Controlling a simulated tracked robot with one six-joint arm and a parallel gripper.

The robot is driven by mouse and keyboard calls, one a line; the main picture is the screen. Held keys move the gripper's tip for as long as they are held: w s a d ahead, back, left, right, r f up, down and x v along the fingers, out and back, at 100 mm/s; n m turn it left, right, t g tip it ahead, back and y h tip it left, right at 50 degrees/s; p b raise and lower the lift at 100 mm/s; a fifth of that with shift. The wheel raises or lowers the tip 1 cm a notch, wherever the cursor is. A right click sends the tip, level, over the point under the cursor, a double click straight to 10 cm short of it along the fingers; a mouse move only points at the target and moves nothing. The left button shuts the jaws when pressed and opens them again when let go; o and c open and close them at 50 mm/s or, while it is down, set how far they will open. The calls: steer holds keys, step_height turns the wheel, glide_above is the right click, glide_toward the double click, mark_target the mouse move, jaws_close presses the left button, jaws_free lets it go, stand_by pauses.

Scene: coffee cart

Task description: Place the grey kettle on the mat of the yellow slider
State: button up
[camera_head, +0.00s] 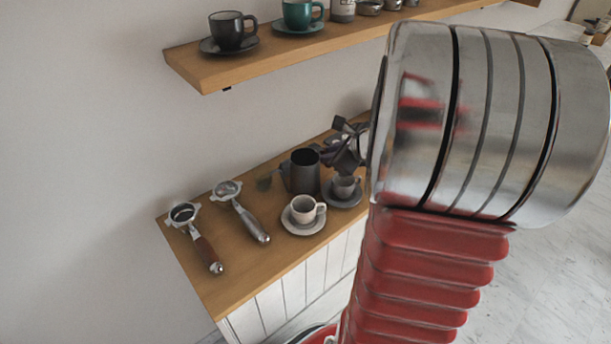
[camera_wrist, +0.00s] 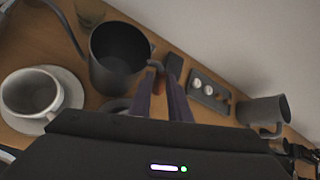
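The grey kettle (camera_head: 305,175), dark and open-topped, stands upright on the wooden counter. In the wrist view the kettle (camera_wrist: 118,58) is at the upper left, its handle on the side towards my gripper. My gripper (camera_head: 342,148) is right of the kettle in the head view, partly hidden by my arm. In the wrist view the two dark fingers of my gripper (camera_wrist: 161,72) reach up to the kettle's handle, with a narrow gap between them. Whether they press on the handle is unclear. No yellow slider or mat can be made out.
A white cup (camera_head: 303,208) on a saucer stands in front of the kettle, and a dark cup (camera_head: 345,186) on a saucer stands close on its right. Two portafilters (camera_head: 240,210) (camera_head: 195,235) lie on the left. A shelf (camera_head: 260,66) with cups hangs above.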

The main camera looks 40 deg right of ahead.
jaws_close()
steer(key=shift+r, duration=0.1)
stand_by(0.4)
step_height(320, 180, up, 10)
stand_by(0.6)
stand_by(0.5)
